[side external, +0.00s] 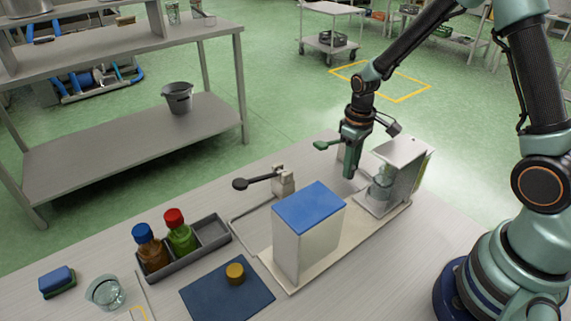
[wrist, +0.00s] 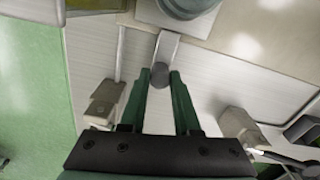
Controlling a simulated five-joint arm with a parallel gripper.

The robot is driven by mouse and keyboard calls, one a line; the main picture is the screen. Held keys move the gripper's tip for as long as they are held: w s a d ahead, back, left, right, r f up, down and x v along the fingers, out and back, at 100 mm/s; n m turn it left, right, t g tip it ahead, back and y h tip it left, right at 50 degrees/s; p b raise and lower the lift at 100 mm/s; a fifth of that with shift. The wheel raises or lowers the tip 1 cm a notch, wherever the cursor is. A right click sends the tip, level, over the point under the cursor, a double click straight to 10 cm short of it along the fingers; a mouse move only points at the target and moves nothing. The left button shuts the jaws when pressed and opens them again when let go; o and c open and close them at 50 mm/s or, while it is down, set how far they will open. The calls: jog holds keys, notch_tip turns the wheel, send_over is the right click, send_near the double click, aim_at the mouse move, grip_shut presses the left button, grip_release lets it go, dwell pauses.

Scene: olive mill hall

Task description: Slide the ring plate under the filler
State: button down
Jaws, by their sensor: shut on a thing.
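In the wrist view my gripper (wrist: 162,76) is shut on a dark grey round knob (wrist: 160,79) at the end of a pale flat strip. The strip runs up to a white plate (wrist: 205,24), which I take for the ring plate; a round glass-like vessel covers most of it. In the side view my gripper (side external: 350,174) points down just left of the white filler housing (side external: 407,160). A clear glass jar (side external: 381,188) stands beneath the housing's overhang. The plate's ring and its exact seating are hidden.
A white box with a blue lid (side external: 309,207) stands in front on the same base. A black-knobbed lever (side external: 240,184) sits left of it. A grey tray (side external: 212,232) holds two bottles, and a blue mat (side external: 205,296) bears an amber cap (side external: 235,273).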

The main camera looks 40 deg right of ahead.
jog(key=c, duration=0.6)
grip_release()
jog(key=shift+d, duration=0.2)
notch_tip(320, 180, up, 12)
jog(key=shift+r, duration=0.1)
